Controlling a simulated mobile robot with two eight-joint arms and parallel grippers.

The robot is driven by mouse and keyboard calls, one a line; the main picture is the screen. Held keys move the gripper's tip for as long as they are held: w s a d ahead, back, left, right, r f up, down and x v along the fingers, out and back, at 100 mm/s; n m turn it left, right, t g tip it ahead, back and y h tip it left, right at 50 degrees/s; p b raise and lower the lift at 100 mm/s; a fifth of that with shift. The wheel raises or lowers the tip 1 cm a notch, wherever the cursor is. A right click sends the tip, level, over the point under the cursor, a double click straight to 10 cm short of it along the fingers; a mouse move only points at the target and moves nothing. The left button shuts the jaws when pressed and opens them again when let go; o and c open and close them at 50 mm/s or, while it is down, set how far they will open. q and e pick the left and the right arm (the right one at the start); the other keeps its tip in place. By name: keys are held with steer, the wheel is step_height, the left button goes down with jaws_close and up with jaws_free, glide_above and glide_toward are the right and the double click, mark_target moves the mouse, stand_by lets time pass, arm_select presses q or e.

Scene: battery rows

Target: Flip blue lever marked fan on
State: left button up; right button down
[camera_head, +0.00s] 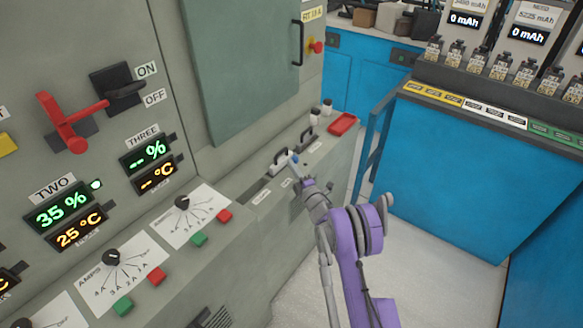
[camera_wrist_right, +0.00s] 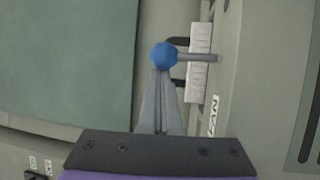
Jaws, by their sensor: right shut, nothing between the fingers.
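The fan lever is a grey rod with a round blue knob (camera_wrist_right: 165,55). In the right wrist view the rod points left from a pale plate (camera_wrist_right: 199,75), and a white label reading FAN (camera_wrist_right: 213,115) is below it. In the head view the blue knob (camera_head: 295,158) is small, on the ledge of the grey panel. My right gripper (camera_head: 296,176) is shut and empty. Its fingertips are right at the knob, and in the right wrist view the knob covers the tips (camera_wrist_right: 161,74). I cannot tell whether they touch. My left gripper is not in view.
Dials and red and green buttons line the sloped ledge. Pale floor (camera_head: 430,240) is open at right, before a blue cabinet (camera_head: 460,170).

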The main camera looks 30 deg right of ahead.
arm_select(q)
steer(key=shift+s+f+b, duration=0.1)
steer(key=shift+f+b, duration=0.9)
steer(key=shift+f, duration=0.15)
arm_select(e)
steer(key=shift+s+d+f+m+t, duration=0.15)
steer(key=shift+s+d+m+t, duration=0.1)
steer(key=shift+s+m+t, duration=0.5)
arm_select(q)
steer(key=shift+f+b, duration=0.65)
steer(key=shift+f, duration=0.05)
arm_select(e)
steer(key=shift+s+d+f, duration=0.1)
steer(key=shift+d, duration=0.05)
